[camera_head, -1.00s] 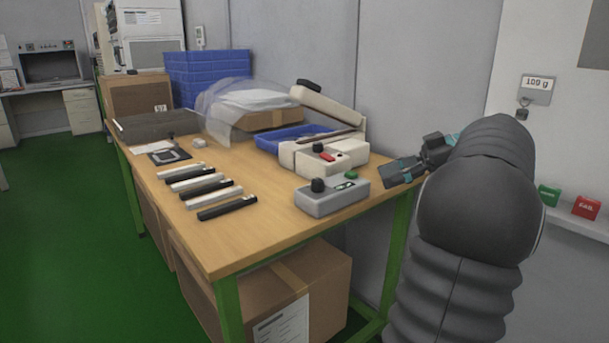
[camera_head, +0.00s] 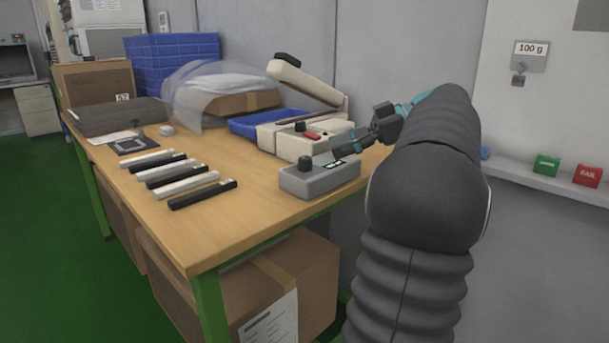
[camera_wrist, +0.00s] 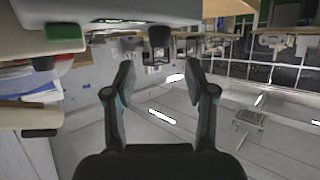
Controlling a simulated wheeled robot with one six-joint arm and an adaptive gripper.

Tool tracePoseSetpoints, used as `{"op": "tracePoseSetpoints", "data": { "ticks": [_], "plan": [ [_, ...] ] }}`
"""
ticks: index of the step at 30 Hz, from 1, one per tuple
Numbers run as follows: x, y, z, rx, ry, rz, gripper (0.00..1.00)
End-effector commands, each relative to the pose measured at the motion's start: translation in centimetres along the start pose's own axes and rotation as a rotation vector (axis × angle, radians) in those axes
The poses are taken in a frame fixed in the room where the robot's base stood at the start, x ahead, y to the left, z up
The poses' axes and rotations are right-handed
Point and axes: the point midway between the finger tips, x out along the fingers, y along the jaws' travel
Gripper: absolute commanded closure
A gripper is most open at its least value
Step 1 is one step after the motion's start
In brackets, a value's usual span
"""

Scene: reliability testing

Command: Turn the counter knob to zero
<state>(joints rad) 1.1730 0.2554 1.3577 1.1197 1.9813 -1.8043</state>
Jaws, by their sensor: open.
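The counter is a grey box (camera_head: 318,182) near the right front edge of the wooden table. A black knob (camera_head: 305,163) stands on its top left, and a small display (camera_head: 337,163) is partly visible beside it; I cannot read it. My gripper (camera_head: 358,131) is open and empty, above the counter's right side, apart from the knob. The knob (camera_wrist: 158,38) lies beyond and between the open fingertips (camera_wrist: 158,74).
Several black and white bars (camera_head: 203,194) lie to the left. The table front (camera_head: 225,230) is clear.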

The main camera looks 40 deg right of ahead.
Motion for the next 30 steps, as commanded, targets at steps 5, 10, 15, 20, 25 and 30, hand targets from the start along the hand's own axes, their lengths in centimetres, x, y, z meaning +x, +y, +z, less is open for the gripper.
{"op": "tracePoseSetpoints", "data": {
  "ticks": [5,10,15,20,25,30],
  "plan": [
    [3.5,-0.1,0.0,0.001,0.0,-0.003,0.45],
    [6.1,-0.1,0.0,0.001,0.0,-0.002,0.45],
    [7.7,0.0,0.0,0.001,0.0,-0.001,0.45],
    [8.3,0.0,0.0,0.001,0.0,0.001,0.45],
    [8.3,0.0,0.0,0.001,0.0,0.001,0.45],
    [8.3,0.0,0.0,0.001,0.0,0.001,0.7]
  ]
}}
